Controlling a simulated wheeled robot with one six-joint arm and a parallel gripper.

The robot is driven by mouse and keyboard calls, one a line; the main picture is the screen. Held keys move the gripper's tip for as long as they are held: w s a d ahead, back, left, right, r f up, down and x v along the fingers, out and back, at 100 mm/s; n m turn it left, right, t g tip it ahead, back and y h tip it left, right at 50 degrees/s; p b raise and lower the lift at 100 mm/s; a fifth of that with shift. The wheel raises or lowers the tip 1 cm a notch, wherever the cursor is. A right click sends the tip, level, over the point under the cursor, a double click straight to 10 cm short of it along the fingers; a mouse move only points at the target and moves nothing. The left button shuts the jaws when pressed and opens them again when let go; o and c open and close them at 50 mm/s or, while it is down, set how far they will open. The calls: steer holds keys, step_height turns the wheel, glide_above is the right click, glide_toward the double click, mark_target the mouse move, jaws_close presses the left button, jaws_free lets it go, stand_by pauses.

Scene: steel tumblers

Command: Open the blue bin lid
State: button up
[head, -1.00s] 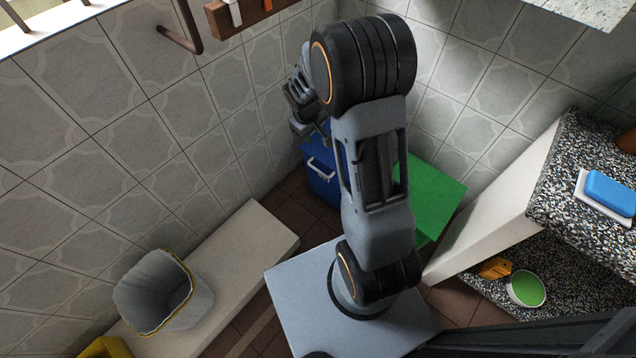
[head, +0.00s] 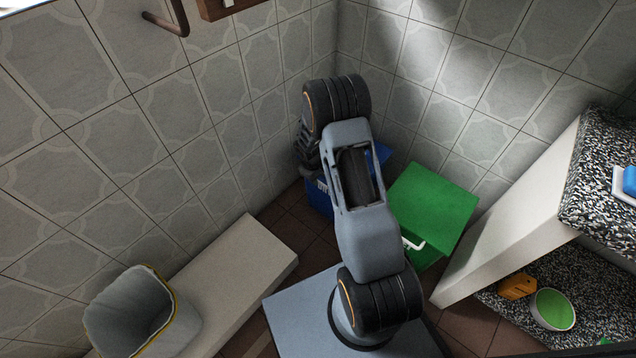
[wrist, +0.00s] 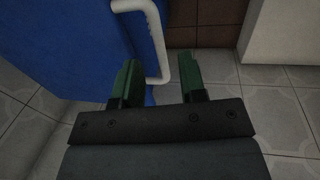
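The blue bin (head: 319,197) stands in the corner by the tiled wall, largely hidden behind my arm in the head view. In the wrist view its blue face (wrist: 75,45) fills the upper left, with a white bar handle (wrist: 155,38) on it. My gripper (wrist: 158,66) is open, with its two green fingers apart. The handle's lower end shows in the gap between the fingers, nearer the left one. I cannot tell whether they touch. In the head view my gripper is mostly hidden behind my arm. I cannot make out the lid's state.
A green bin (head: 432,198) with a white handle stands right of the blue bin. A low pale bench (head: 245,255) with a grey bin with a yellow rim (head: 130,310) is at left. A speckled counter (head: 605,185) is at right. Tiled walls close in behind.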

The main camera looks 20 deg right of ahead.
steer(key=shift+w+d+f+b, duration=0.1)
steer(key=shift+d+f+b, duration=0.1)
steer(key=shift+f, duration=0.55)
steer(key=shift+w+d+f+b, duration=0.1)
steer(key=shift+f+b, duration=0.05)
steer(key=shift+f, duration=0.6)
jaws_close()
